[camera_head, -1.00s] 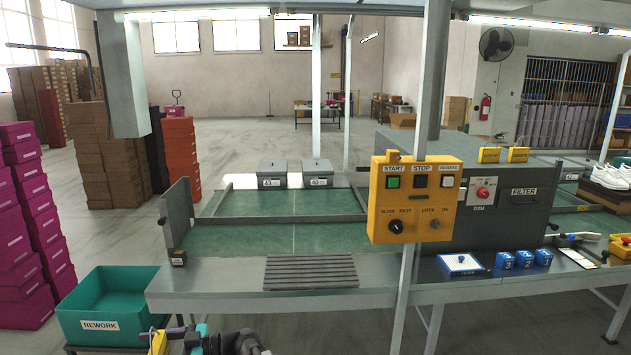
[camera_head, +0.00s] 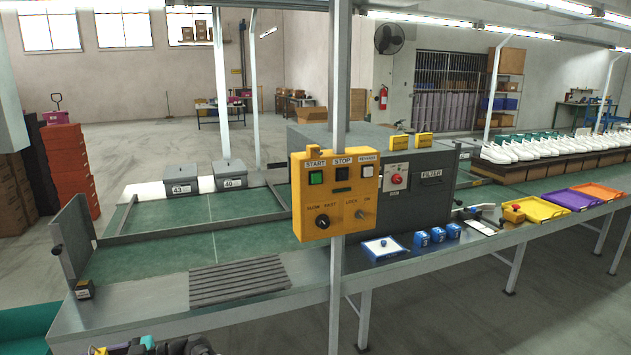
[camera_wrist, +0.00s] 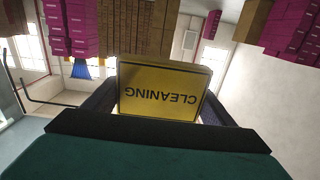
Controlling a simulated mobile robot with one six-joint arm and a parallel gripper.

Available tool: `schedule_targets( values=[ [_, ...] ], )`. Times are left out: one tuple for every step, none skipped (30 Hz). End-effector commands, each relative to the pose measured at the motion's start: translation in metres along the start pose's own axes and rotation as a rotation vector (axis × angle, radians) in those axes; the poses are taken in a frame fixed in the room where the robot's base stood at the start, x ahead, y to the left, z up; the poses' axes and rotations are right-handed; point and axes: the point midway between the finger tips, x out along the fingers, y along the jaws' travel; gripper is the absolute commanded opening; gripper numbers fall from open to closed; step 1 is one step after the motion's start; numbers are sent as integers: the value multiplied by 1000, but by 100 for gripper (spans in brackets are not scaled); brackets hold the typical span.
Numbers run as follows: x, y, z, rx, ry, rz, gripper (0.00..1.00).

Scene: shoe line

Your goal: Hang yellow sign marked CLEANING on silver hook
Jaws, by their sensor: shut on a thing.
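The yellow sign (camera_wrist: 162,88) with a black border and the word CLEANING shows in the wrist view, upside down in that picture. My gripper (camera_wrist: 160,104) is shut on it, with a dark finger at each side. In the head view only a cut-off part of my arm shows at the bottom left edge, and the sign cannot be made out clearly there. I cannot make out a silver hook in either view. Two small yellow plates (camera_head: 402,142) stand on top of the grey filter machine (camera_head: 410,215); their lettering is too small to read.
A yellow control box (camera_head: 335,192) on a post stands in front of the green conveyor (camera_head: 180,238). Blue blocks (camera_head: 437,235) and a blue-and-white panel (camera_head: 382,249) lie on the front ledge. White shoes (camera_head: 555,147) and coloured trays (camera_head: 535,209) are at right. The near floor is clear.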

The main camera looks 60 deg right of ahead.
Motion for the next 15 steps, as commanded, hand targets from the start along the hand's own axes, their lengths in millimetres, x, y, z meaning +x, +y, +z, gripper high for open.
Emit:
schedule_targets(
  values=[
    [0,0,-1,0,0,0,55],
    [0,0,-1,0,-1,1,55],
    [-1,2,-2,1,-2,5,55],
    [-2,3,-4,1,-4,9,55],
    [-4,5,-5,2,-5,14,55],
    [-8,9,-8,3,-9,24,55],
    [-11,12,-10,4,-12,32,55],
    [-15,16,-12,6,-16,42,55],
    [-21,22,-16,9,-22,58,55],
    [-26,27,-19,12,-26,72,55],
    [-32,32,-23,14,-31,88,55],
    [-42,40,-28,19,-39,113,55],
    [-49,46,-31,23,-45,132,55],
    [-57,52,-35,27,-52,152,55],
    [-68,61,-41,32,-60,182,55]
  ],
)
